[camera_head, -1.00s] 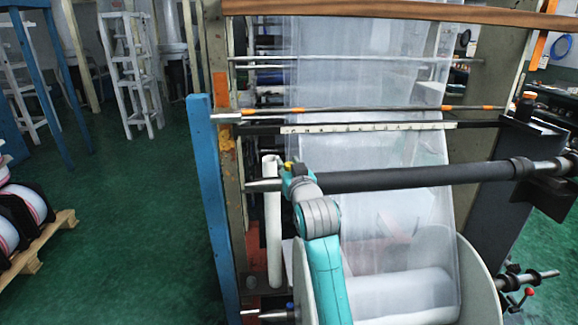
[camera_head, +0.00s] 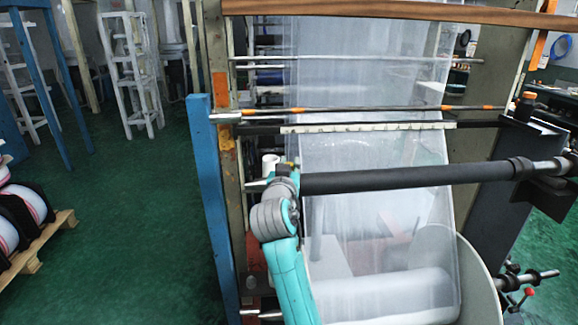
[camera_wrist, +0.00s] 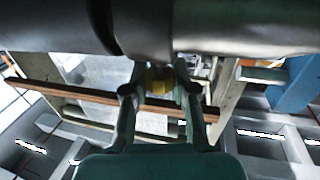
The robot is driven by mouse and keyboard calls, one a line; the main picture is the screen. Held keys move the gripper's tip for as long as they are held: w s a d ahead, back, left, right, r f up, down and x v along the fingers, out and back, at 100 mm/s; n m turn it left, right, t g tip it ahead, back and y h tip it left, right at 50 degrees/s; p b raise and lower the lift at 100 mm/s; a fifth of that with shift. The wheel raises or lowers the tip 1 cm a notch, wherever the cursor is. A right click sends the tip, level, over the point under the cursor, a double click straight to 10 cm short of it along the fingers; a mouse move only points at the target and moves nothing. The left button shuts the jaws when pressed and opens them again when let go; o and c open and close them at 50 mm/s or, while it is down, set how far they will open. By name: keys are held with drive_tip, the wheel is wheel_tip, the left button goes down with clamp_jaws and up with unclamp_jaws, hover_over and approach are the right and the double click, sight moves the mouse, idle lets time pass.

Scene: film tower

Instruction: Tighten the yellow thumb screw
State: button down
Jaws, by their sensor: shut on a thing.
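The yellow thumb screw (camera_wrist: 158,80) shows in the wrist view between my gripper's fingertips, just under a dark roller (camera_wrist: 230,25). My gripper (camera_wrist: 160,92) is shut on the screw, one finger on each side. How far the screw is turned in cannot be told.
A clear film sheet (camera_head: 375,100) hangs behind the roller. A blue post (camera_head: 212,200) stands close left of my arm. A pallet (camera_head: 35,250) with rolls lies at the left. Green floor (camera_head: 120,230) is open between them.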

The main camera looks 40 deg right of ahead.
drive_tip(key=m+g+h, duration=0.2)
drive_tip(key=m+g, duration=0.1)
drive_tip(key=g, duration=0.1)
drive_tip(key=m+g+h, duration=0.2)
drive_tip(key=m+g, duration=0.1)
drive_tip(key=g, duration=0.1)
drive_tip(key=shift+w+g, duration=0.1)
drive_tip(key=shift+g, duration=0.2)
drive_tip(key=m+g, duration=0.2)
drive_tip(key=g, duration=0.1)
drive_tip(key=m+g, duration=0.2)
drive_tip(key=g, duration=0.1)
drive_tip(key=shift+m+g, duration=1.3)
drive_tip(key=shift+g, duration=0.5)
drive_tip(key=shift+g+y, duration=0.3)
drive_tip(key=shift+y, duration=0.1)
drive_tip(key=shift+f, duration=0.1)
drive_tip(key=c, duration=0.9)
unclamp_jaws()
drive_tip(key=v, duration=1.2)
